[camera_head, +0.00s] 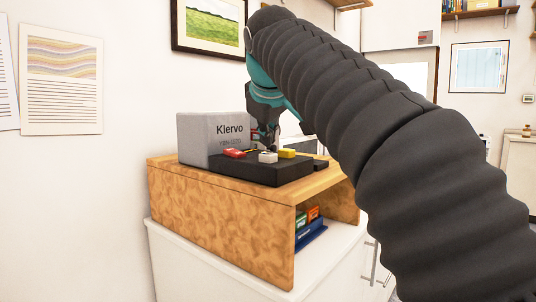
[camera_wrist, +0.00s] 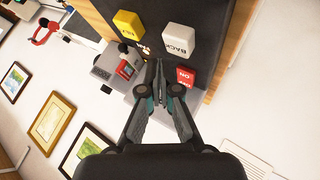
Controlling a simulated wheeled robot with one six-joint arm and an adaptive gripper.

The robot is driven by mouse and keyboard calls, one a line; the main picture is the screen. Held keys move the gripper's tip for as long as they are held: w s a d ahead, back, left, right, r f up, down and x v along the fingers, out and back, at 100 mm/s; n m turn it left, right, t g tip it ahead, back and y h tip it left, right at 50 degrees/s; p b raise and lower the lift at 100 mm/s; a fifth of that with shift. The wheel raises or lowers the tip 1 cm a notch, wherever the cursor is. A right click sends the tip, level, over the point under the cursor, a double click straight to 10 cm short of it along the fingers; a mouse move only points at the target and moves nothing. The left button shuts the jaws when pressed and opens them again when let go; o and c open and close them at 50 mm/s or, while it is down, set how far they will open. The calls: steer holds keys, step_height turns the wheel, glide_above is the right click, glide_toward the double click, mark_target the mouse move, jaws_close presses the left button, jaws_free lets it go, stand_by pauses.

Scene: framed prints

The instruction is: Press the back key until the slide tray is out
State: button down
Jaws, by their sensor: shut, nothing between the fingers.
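The grey Klervo device (camera_head: 212,138) stands on a wooden shelf unit, with a black base (camera_head: 245,172) carrying three keys. The white key (camera_head: 267,157) is at the front and reads BACK in the wrist view (camera_wrist: 180,42). A red key (camera_head: 235,153), marked ON in the wrist view (camera_wrist: 186,78), is left of it. A yellow key (camera_head: 287,153) is right of it and also shows in the wrist view (camera_wrist: 129,24). My gripper (camera_wrist: 160,63) is shut and empty, with its tips close to the white key. I cannot tell whether they touch it. I cannot clearly identify the slide tray.
A grey object with a red part (camera_wrist: 118,66) lies beside the keys in the wrist view. The wooden unit (camera_head: 220,218) holds colored boxes (camera_head: 309,222) underneath and stands on a white cabinet (camera_head: 210,268). Framed prints (camera_head: 212,22) hang on the wall behind.

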mark_target(267, 154)
steer(key=shift+f, duration=0.15)
stand_by(0.5)
steer(key=shift+f, duration=0.3)
steer(key=shift+f+b, duration=0.85)
stand_by(1.1)
steer(key=shift+r, duration=0.1)
steer(key=shift+r+p, duration=1.2)
steer(key=shift+p, duration=0.2)
step_height(267, 154, up, 3)
steer(key=p, duration=0.3)
steer(key=shift+r, duration=1)
